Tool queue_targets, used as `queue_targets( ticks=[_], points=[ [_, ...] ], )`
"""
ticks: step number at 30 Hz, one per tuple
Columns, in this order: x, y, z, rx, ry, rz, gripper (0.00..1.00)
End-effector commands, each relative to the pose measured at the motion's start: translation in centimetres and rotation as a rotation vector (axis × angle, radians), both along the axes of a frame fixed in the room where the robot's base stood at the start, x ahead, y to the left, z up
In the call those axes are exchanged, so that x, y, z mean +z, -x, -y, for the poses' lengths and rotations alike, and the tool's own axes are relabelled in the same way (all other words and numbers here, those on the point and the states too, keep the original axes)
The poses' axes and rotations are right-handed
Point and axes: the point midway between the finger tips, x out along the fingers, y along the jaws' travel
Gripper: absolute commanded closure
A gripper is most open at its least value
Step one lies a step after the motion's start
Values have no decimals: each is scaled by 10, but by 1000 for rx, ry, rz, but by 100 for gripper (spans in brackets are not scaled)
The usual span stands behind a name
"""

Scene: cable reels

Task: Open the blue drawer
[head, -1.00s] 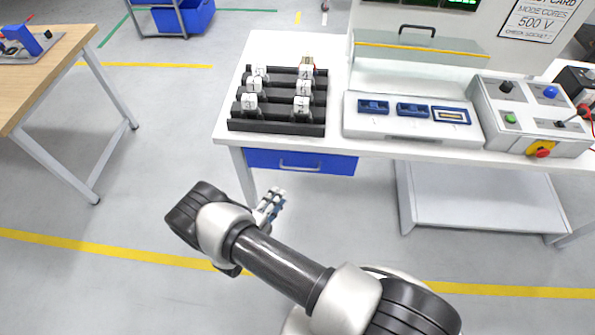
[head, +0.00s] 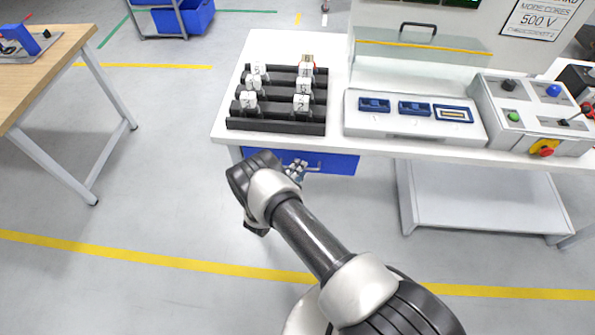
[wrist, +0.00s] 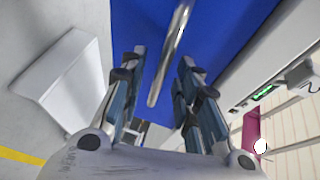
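The blue drawer (head: 338,163) sits shut under the left part of the white table. In the wrist view its blue front (wrist: 222,25) fills the upper middle. Its silver bar handle (wrist: 172,50) runs through the gap between my fingers, with space on both sides. In the head view my gripper (head: 297,169) is at the drawer front, and my wrist hides part of the drawer's left side. In the wrist view my gripper (wrist: 162,62) is open, one finger on each side of the handle, apparently touching neither.
On the white table (head: 232,75) stand a black rack (head: 280,127) with numbered white pieces, a white fixture (head: 410,128) with blue parts, and a grey control box (head: 530,122). A lower shelf (head: 470,195) is at right. Floor is clear left of my arm.

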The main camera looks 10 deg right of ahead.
Motion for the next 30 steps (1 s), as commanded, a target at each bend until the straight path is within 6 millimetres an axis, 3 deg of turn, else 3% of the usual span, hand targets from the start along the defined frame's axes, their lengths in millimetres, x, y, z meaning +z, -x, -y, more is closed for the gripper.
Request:
queue_targets(
  ticks=[4, 18, 30],
  points=[
    [0, 0, 0, 0, 0, 0, 70],
    [0, 0, 0, 0, 0, 0, 100],
    [0, 0, 0, 0, 0, 0, 100]
  ],
)
